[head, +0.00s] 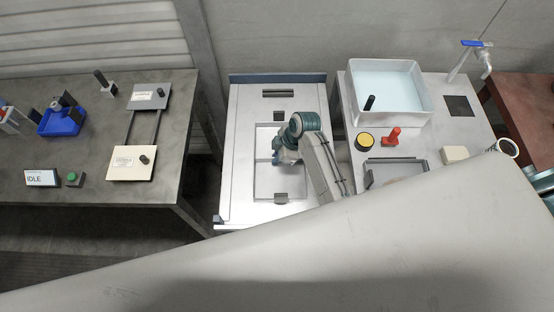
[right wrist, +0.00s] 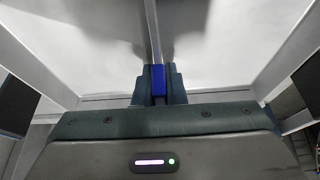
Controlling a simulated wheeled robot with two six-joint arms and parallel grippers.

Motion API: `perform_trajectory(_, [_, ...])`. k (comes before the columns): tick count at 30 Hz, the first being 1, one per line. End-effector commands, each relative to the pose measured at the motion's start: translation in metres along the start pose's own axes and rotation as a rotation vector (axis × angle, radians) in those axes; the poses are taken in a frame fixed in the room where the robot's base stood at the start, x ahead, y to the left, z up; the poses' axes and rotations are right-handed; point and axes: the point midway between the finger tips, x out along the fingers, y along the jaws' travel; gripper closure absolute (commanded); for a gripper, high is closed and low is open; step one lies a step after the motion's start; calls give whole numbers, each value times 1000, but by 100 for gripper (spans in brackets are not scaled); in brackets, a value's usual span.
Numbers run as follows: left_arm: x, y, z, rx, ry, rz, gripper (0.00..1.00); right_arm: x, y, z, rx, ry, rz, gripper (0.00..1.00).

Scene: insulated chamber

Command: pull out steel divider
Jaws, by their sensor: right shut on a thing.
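My right gripper (head: 284,158) is over the pale steel bench (head: 237,190) in the middle of the head view, and my wrist hides much of it there. In the right wrist view, its dark jaws are shut on a small blue tab (right wrist: 158,79). A thin, upright steel strip (right wrist: 153,30) runs up from the tab, apparently the steel divider seen edge-on. In the head view I cannot make out the divider under my gripper. My left gripper is not in view.
The bench has recessed panels and a dark rear rail (head: 278,78). On the right table are a white water tub (head: 428,108), a yellow-topped button (head: 364,141) and a red handle (head: 392,137). The left table holds a blue tray (head: 62,122) and linked plates (head: 132,163).

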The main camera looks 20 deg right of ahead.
Motion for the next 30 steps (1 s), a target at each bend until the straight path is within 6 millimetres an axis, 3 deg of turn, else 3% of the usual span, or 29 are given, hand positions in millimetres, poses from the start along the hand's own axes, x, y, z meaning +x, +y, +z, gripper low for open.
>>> perform_trajectory(30, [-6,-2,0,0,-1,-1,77,-3,0,-1,0,0,0,100])
